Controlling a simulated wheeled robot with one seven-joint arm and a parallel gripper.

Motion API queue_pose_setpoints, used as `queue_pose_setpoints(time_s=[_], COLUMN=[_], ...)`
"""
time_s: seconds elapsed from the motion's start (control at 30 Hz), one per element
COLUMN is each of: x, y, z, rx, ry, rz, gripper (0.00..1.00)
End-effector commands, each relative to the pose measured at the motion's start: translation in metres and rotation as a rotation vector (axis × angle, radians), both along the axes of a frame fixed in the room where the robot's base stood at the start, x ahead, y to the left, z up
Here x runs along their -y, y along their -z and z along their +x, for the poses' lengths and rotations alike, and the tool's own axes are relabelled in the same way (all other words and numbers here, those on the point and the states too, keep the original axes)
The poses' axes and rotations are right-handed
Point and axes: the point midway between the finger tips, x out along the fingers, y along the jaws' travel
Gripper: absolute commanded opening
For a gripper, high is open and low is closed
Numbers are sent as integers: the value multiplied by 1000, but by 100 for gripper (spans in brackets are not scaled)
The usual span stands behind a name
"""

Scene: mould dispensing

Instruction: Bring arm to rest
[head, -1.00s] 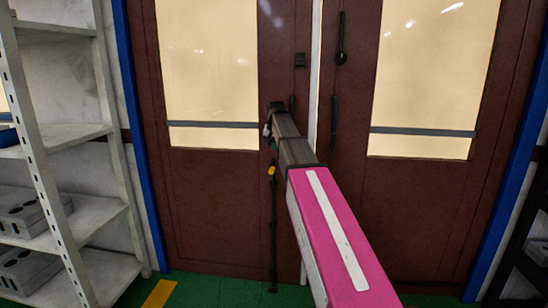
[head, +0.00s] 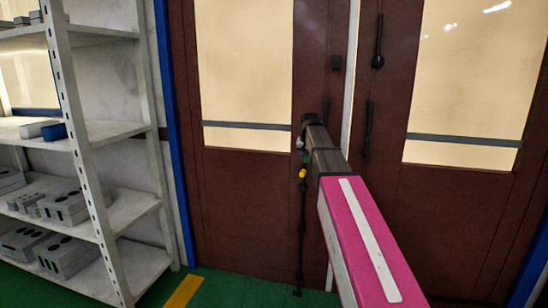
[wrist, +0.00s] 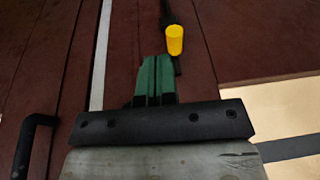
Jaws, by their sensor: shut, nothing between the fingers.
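My arm (head: 370,235), pink with a white stripe, reaches forward from the lower right toward brown double doors (head: 240,205) in the head view. My gripper (head: 304,153) is small and partly hidden at the arm's far end. In the wrist view, the gripper's green fingers (wrist: 155,80) are together and hold nothing. The doors fill most of the background there. I cannot tell the exact gap between fingers and door.
A black rod (head: 300,235) with a yellow part (head: 302,173) shows against the left door. Dark handles (head: 368,130) are on the right door. A metal shelf (head: 100,130) with grey blocks (head: 65,207) stands left. Green floor (head: 225,290) is clear below the doors.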

Motion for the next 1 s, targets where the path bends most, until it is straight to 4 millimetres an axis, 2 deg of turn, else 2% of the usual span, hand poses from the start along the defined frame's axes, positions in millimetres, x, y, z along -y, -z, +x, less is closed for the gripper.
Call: queue_pose_setpoints(time_s=[0.03, 0.1, 0.27, 0.5, 0.8, 1.0], x=[-1, -2, -3, -6, -8, -10], y=[27, 58, 124, 212, 300, 338], z=[-17, -32, -70, -136, -230, -283], rx=[-17, -35, -76, -135, -209, -248], ry=[-12, -29, -69, -130, -206, -247], rz=[-2, -5, -10, -17, -18, -18], gripper=[0, 0, 0, 0, 0, 0])
